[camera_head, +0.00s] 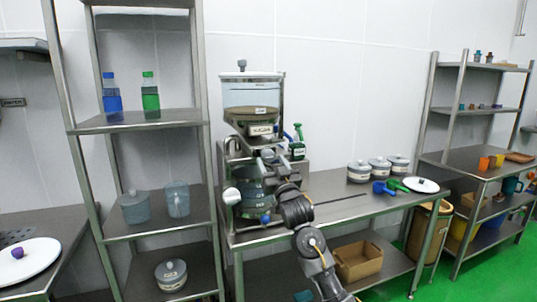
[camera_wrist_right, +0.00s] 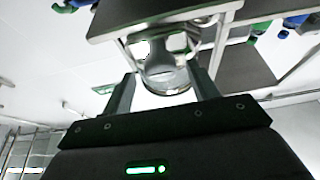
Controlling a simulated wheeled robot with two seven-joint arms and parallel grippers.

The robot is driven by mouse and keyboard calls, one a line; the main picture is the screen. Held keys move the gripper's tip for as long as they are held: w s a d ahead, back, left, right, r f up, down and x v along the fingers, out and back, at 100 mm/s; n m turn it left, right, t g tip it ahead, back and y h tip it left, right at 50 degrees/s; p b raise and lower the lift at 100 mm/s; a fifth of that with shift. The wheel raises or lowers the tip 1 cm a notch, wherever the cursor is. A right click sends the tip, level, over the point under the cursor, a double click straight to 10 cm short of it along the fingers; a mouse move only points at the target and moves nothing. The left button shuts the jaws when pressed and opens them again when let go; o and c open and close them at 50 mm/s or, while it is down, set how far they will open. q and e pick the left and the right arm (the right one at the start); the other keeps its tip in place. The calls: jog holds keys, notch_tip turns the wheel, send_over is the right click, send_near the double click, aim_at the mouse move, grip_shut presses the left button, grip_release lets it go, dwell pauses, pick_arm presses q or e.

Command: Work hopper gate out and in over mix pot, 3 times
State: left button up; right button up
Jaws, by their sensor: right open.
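The hopper (camera_head: 252,95) is a clear bin with a lid and a dark labelled lower part, held in a metal stand on the bench. The mix pot (camera_head: 250,185) is a grey-blue vessel below it, partly hidden by my right arm. My right gripper (camera_head: 270,158) is just under the hopper's outlet, in front of the stand. In the right wrist view its two fingers (camera_wrist_right: 163,88) are apart, with a grey rounded part (camera_wrist_right: 165,65) showing between or beyond them. I cannot tell whether they touch it. The hopper gate itself is not clearly made out. My left gripper is out of view.
Lidded pots (camera_head: 359,172), a blue cup (camera_head: 379,188) and a white plate (camera_head: 421,185) are along the bench. A shelf rack (camera_head: 158,228) stands close on the left. The bench's middle is mostly clear.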

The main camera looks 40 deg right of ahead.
aim_at(270, 158)
jog(key=x, duration=0.2)
jog(key=shift+w+d+r, duration=0.15)
jog(key=shift+w+r, duration=0.05)
jog(key=shift+r, duration=0.05)
jog(key=shift+w+d+r+p, duration=0.1)
jog(key=shift+w+p, duration=0.2)
jog(key=shift+w, duration=0.3)
jog(key=shift+c, duration=0.5)
